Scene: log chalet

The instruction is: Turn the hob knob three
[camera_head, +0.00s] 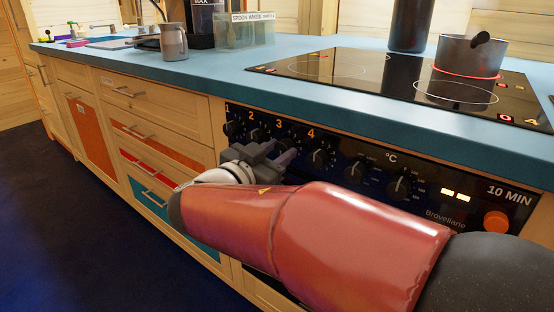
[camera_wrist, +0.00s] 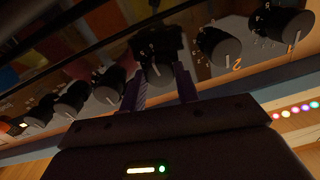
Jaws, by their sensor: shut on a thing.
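The hob knobs sit in a row on the black oven panel, with orange numbers 1 to 4 above them. Knob three (camera_wrist: 158,52) is a dark round knob between the fingers in the wrist view; in the head view it is mostly hidden by my gripper (camera_head: 284,150). My gripper is shut on it from the front, one finger on each side; the fingers also show in the wrist view (camera_wrist: 163,84). Knob two (camera_wrist: 219,46) and knob one (camera_wrist: 284,24) are beside it, apart from the fingers. Knob four (camera_head: 318,157) is just right of my gripper in the head view.
A jug (camera_head: 173,42) stands left on the blue worktop (camera_head: 215,75).

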